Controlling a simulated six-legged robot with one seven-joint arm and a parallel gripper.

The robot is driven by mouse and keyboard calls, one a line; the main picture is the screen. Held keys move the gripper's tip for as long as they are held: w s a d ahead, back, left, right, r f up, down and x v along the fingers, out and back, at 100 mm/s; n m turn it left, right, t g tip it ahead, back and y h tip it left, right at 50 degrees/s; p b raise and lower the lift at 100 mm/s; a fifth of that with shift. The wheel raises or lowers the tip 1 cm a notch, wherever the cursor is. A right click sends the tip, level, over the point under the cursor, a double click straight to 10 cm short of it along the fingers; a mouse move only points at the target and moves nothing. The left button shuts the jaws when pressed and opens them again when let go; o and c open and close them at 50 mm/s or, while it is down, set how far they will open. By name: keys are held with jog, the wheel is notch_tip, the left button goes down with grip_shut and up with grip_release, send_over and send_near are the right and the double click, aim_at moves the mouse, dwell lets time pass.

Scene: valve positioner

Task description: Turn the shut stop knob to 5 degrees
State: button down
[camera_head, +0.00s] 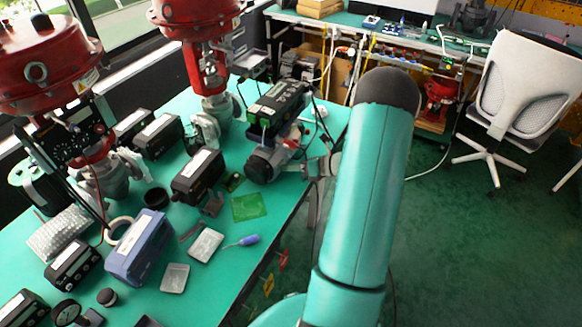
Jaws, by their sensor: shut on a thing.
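The valve positioner (279,103) is a black box with a green-edged side and several round marks on top. It sits at the right edge of the green workbench, above a grey rounded actuator body (263,164) with red parts beside it. My gripper (309,168) shows small and grey at the right side of this actuator, partly hidden behind my teal arm. It is shut on a small part there, which I take to be the shut stop knob. The knob itself and its angle marks are too small and covered to read.
Black and blue instrument boxes, a green circuit board (249,206) and a blue screwdriver (242,241) lie on the workbench (216,278). Red valve actuators (48,62) stand at the left. A white office chair (528,88) stands right.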

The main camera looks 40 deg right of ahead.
dwell(0.3)
jog(key=c, duration=1.3)
grip_release()
jog(key=v, duration=1.3)
jog(key=shift+s+d, duration=0.25)
jog(key=shift+s, duration=0.05)
jog(key=shift+s+d+r, duration=0.1)
